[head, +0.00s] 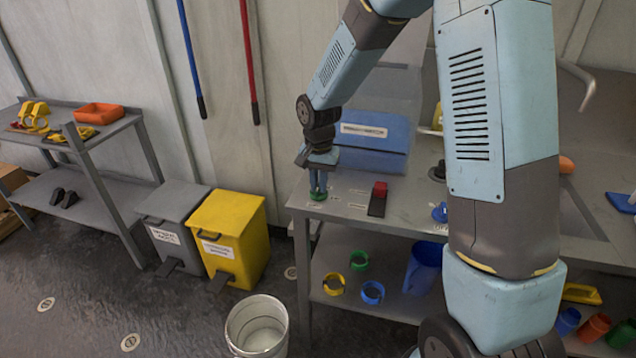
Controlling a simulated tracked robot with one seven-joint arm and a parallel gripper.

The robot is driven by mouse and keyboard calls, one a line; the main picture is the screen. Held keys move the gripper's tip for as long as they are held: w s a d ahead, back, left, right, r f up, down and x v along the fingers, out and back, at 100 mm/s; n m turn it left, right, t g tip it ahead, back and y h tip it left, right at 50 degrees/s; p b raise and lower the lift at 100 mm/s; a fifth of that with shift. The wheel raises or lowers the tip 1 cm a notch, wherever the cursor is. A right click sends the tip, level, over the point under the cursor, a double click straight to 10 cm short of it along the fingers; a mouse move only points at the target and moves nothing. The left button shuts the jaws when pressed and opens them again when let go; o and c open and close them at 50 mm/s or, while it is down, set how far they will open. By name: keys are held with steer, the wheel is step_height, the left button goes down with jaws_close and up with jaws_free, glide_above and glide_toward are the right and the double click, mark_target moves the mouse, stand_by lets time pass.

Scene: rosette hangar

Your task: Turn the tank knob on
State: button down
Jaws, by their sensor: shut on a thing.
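A small green knob (318,195) sits at the left front corner of the grey workbench (350,214). My gripper (318,186) points straight down over it, with its blue fingers closed on it. The fingers hide part of the knob, and its turn angle cannot be read. A blue knob-like piece (440,212) sits on the same bench further right, partly beside my arm. No view shows clearly which label belongs to which knob.
A red-topped dark block (379,194) and a blue box (372,140) stand close right of my gripper. Cups and rings (371,292) lie on the shelf below. Yellow bin (232,238), grey bin (172,228) and white bucket (257,325) stand left of the bench.

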steer(key=n, duration=0.4)
steer(key=shift+n, duration=0.3)
steer(key=n, duration=0.9)
steer(key=shift+n, duration=2.2)
steer(key=shift+w, duration=0.1)
steer(key=c, duration=1.1)
jaws_free()
steer(key=shift+r, duration=0.1)
